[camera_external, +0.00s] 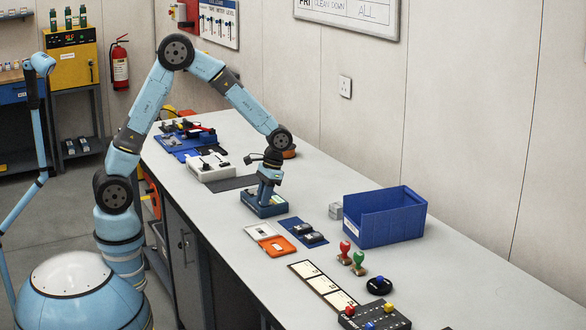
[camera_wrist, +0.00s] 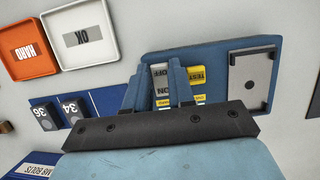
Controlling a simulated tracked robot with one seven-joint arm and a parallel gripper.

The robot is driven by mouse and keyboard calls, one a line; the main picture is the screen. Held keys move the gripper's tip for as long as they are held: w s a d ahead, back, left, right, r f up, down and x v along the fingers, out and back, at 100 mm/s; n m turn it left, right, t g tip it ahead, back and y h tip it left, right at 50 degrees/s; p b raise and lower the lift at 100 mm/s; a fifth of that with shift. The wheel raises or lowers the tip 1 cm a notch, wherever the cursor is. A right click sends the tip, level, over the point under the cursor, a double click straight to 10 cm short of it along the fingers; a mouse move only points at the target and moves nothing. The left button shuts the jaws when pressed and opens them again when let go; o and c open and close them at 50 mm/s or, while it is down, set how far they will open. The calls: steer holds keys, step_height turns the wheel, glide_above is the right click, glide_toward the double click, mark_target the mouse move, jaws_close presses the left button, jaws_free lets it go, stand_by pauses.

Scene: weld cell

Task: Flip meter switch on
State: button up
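A blue box (camera_external: 264,208) stands on the bench under my gripper (camera_external: 268,186). In the wrist view the blue box (camera_wrist: 215,60) carries yellow-and-grey labelled pieces (camera_wrist: 162,78) and a grey plate (camera_wrist: 252,80). My gripper (camera_wrist: 158,88) shows two blue fingers spread apart over the labelled pieces, and these show between the fingers. I cannot tell whether the fingers touch them. A white device (camera_external: 211,168) with black parts on top stands farther back on the bench. No meter switch can be made out clearly; I cannot tell which of these is the meter.
White (camera_external: 260,231) and orange (camera_external: 277,246) trays and a blue mat (camera_external: 303,231) with black blocks lie close in front of the box. A blue bin (camera_external: 384,217), stamps (camera_external: 345,252) and a dark button panel (camera_external: 375,317) stand to the right.

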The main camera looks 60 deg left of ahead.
steer(key=shift+o, duration=0.9)
steer(key=shift+w+r, duration=0.1)
steer(key=v, duration=1.3)
steer(key=shift+r, duration=0.25)
steer(key=s+a+r+t, duration=0.5)
steer(key=s+a+r, duration=0.55)
steer(key=s, duration=0.35)
steer(key=s+a+t, duration=0.2)
steer(key=s, duration=0.5)
steer(key=s+a+t, duration=0.2)
steer(key=s+a, duration=0.1)
steer(key=s, duration=0.5)
steer(key=shift+s+a+r, duration=0.2)
steer(key=shift+a+r, duration=0.05)
steer(key=shift+a, duration=0.1)
